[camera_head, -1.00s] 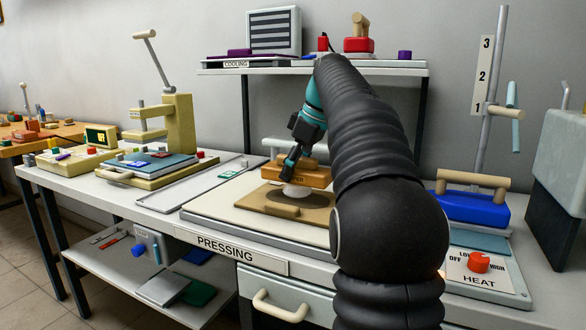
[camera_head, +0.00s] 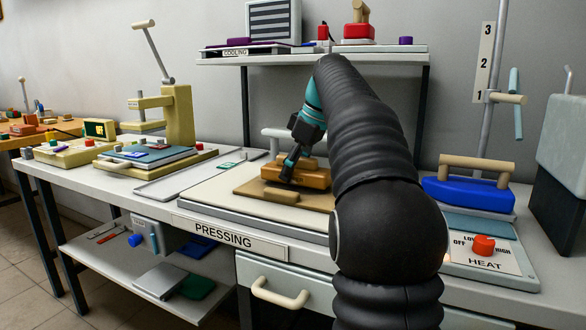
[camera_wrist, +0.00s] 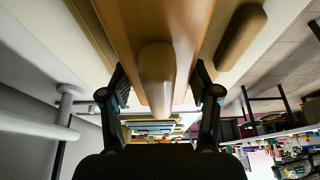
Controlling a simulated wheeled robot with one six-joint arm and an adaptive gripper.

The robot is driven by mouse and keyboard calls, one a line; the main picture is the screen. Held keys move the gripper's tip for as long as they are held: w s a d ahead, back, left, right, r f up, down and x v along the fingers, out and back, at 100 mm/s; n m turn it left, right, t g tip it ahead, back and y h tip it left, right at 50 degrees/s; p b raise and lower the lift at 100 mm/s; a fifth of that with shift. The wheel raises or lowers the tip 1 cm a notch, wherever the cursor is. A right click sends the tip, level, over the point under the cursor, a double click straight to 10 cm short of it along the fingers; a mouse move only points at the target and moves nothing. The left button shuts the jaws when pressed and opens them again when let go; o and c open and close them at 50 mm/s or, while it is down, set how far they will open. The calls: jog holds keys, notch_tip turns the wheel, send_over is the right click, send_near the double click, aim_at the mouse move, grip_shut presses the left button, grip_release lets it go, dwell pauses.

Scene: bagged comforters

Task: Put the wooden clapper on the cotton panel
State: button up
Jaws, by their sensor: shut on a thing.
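The wooden clapper (camera_head: 312,176) is an orange-brown block with lettering on its front, partly hidden by my arm. It sits low over the tan panel (camera_head: 252,195), which looks like the cotton panel. I cannot tell whether the two touch. My gripper (camera_head: 288,178) reaches down to the clapper from above. In the wrist view, my gripper (camera_wrist: 159,72) is shut on the clapper's rounded light handle (camera_wrist: 157,95), and the clapper's broad board (camera_wrist: 130,20) lies beyond it. The panel's right end is hidden behind my arm.
The panel lies on a pale pressing board (camera_head: 205,200) on the bench. A blue iron (camera_head: 468,194) and a red heat knob (camera_head: 484,245) are to the right. A beige press (camera_head: 178,120) stands left. A cooling shelf (camera_head: 300,62) hangs behind.

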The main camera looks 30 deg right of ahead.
aim_at(302, 157)
jog(key=shift+f+b, duration=0.35)
jog(key=shift+f, duration=0.2)
dwell(0.4)
jog(key=o, duration=1.8)
jog(key=shift+c, duration=0.2)
jog(key=shift+w+a+p+v, duration=0.1)
jog(key=shift+w+p+v, duration=0.1)
jog(key=shift+p+v, duration=1.45)
jog(key=shift+w+a+p+v, duration=0.1)
jog(key=shift+w+p+v, duration=0.05)
jog(key=shift+p+v, duration=1.55)
jog(key=shift+r, duration=0.25)
jog(key=shift+v, duration=3.75)
